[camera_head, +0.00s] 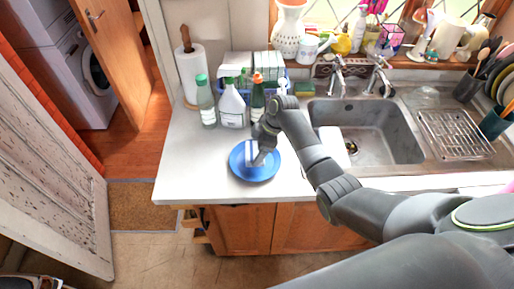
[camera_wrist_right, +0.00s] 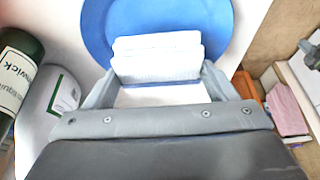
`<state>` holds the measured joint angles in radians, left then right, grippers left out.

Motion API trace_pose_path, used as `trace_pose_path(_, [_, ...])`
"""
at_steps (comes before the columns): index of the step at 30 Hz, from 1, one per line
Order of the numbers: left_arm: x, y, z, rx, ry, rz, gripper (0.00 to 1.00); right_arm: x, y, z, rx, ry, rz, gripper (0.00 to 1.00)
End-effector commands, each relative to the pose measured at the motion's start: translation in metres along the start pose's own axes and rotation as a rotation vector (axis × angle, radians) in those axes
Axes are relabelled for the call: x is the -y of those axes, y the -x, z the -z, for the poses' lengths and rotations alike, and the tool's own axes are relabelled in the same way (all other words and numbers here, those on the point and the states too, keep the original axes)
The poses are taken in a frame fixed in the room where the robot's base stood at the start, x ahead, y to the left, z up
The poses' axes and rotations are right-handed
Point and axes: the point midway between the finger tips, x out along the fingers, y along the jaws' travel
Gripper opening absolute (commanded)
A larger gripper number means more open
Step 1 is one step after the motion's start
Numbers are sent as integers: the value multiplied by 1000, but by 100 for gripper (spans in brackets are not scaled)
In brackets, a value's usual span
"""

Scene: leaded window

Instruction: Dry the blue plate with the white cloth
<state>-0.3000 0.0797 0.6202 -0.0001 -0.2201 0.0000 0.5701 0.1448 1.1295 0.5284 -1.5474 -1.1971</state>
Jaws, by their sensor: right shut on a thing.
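The blue plate (camera_head: 240,172) lies on the white worktop near its front edge, left of the sink. It also fills the top of the right wrist view (camera_wrist_right: 97,32). The white cloth (camera_wrist_right: 158,58) is folded and sits between the fingers of my right gripper (camera_wrist_right: 155,82), over the plate. In the head view the cloth (camera_head: 251,150) shows as a pale patch above the middle of the plate. My right gripper (camera_head: 259,155) is shut on the cloth, pointing down. Whether the cloth presses on the plate is hard to tell. My left gripper is not in view.
Bottles, including a green-capped one (camera_head: 206,103) and a white spray bottle (camera_head: 232,106), stand just behind the plate. A paper towel roll (camera_head: 191,75) is at the back left. The sink (camera_head: 375,133) and a wire rack (camera_head: 455,134) are to the right. Worktop left of the plate is clear.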

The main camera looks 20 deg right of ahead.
Motion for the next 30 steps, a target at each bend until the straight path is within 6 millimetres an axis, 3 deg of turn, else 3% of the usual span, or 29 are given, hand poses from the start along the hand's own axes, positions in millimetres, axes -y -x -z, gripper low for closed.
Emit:
trace_pose_path(7, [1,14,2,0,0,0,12,-1,26,10,0,1,-2,61])
trace_pose_path(15, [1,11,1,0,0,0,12,-1,46,19,-1,1,-2,61])
trace_pose_path(30, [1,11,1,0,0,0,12,0,49,20,0,1,-1,61])
